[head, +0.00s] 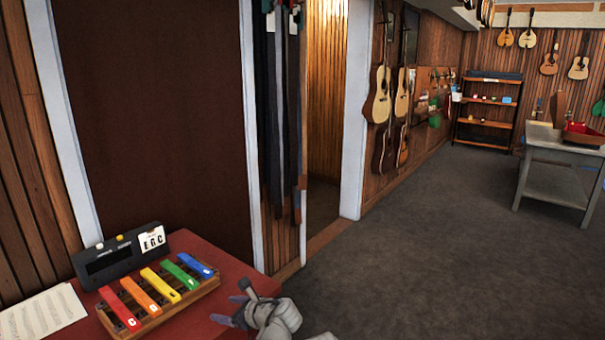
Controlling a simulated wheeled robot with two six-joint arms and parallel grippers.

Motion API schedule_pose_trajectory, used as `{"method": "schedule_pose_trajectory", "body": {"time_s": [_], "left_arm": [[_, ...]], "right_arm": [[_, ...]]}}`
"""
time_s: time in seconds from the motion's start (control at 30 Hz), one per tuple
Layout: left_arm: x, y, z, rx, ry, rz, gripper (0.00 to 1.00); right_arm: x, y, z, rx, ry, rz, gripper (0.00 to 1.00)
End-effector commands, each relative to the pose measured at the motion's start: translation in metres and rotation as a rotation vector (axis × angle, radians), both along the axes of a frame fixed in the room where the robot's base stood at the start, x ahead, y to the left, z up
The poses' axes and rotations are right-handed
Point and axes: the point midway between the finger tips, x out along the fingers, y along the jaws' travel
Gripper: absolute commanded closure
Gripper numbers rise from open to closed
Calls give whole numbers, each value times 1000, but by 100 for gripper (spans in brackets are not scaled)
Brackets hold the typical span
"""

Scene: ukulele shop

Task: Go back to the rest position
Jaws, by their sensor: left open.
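My left gripper (232,303) is open and empty at the bottom middle of the head view. Its fingers point left, over or beside the right edge of a red-topped table (236,273). A small xylophone (160,292) with red, orange, yellow, green and blue bars on a wooden frame lies on this table, left of the gripper and apart from it. My right gripper does not show.
A black device (108,262) with a card reading EGC stands behind the xylophone. Sheet music (40,315) lies at the left. Dark straps (280,110) hang by a doorway. Open carpet (430,250) spreads right, toward a grey table (560,153) and a shelf (487,112).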

Motion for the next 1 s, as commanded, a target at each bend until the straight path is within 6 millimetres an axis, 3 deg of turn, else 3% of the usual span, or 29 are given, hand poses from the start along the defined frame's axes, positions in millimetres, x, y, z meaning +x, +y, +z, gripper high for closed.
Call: {"method": "schedule_pose_trajectory", "body": {"time_s": [0.27, 0.47, 0.7, 1.0], "left_arm": [[-21, 12, -26, -228, -93, 165, 28], [-46, 18, -54, -486, -201, 395, 28], [-95, 13, -97, -907, -384, 916, 28], [-135, -12, -118, -1187, -514, 1492, 28]], "right_arm": [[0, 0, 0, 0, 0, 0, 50], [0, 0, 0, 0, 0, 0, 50], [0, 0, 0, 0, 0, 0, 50], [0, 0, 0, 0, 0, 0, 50]]}}
